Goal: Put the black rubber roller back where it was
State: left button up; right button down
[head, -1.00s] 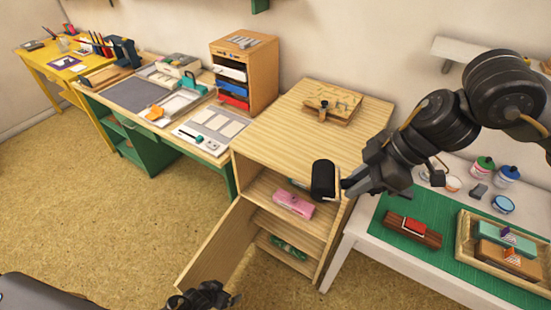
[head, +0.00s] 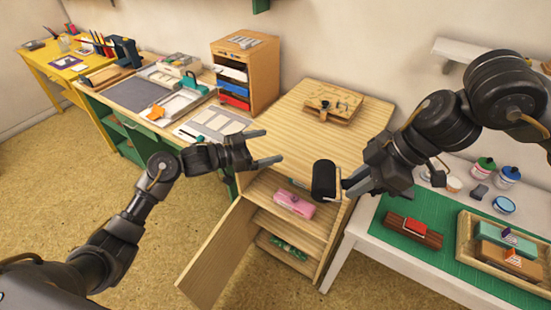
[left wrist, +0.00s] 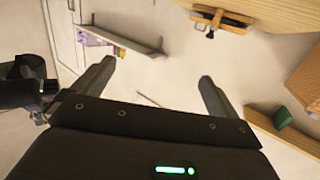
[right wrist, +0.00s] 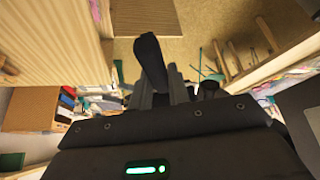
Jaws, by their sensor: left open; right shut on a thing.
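The black rubber roller (head: 324,180) is held in my right gripper (head: 347,187), in front of the right side of the open wooden cabinet (head: 310,122). In the right wrist view the roller (right wrist: 151,62) stands out beyond my right gripper (right wrist: 172,92), which is shut on it. My left gripper (head: 272,147) is open and empty, at the cabinet's upper left front edge, to the left of the roller. In the left wrist view my left gripper (left wrist: 152,80) has nothing between its fingers. The part of the roller inside the right jaws is hidden.
The cabinet door (head: 218,258) stands open toward the front left. A pink box (head: 294,204) lies on the upper shelf and green things (head: 288,247) lie below. A wooden press (head: 333,103) is on the cabinet top. The green mat (head: 390,228) on the right table holds a red stamp block (head: 415,228).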

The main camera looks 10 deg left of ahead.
pick_arm(q)
jog(key=s+d+r+m+g+h, duration=0.25)
jog(key=s+d+r+g, duration=0.2)
jog(key=r, duration=0.45)
jog(key=m+g+y, duration=0.3)
jog(key=m+g, duration=0.1)
jog(key=g, duration=0.1)
send_near(331, 183)
notch_tip(331, 183, down, 2)
jog(key=w+a, duration=0.2)
jog(key=shift+t, duration=0.25)
jog(key=x, duration=1.2)
jog(key=shift+s+d, duration=0.15)
jog(key=shift+d, duration=0.05)
jog(key=shift+r, duration=0.1)
jog(key=c, duration=1.1)
jog(key=shift+h, duration=0.25)
jog(key=shift+c, duration=0.2)
pick_arm(e)
jog(key=c, duration=1.3)
grip_release()
jog(key=shift+o, duration=0.2)
jog(key=shift+r, duration=0.1)
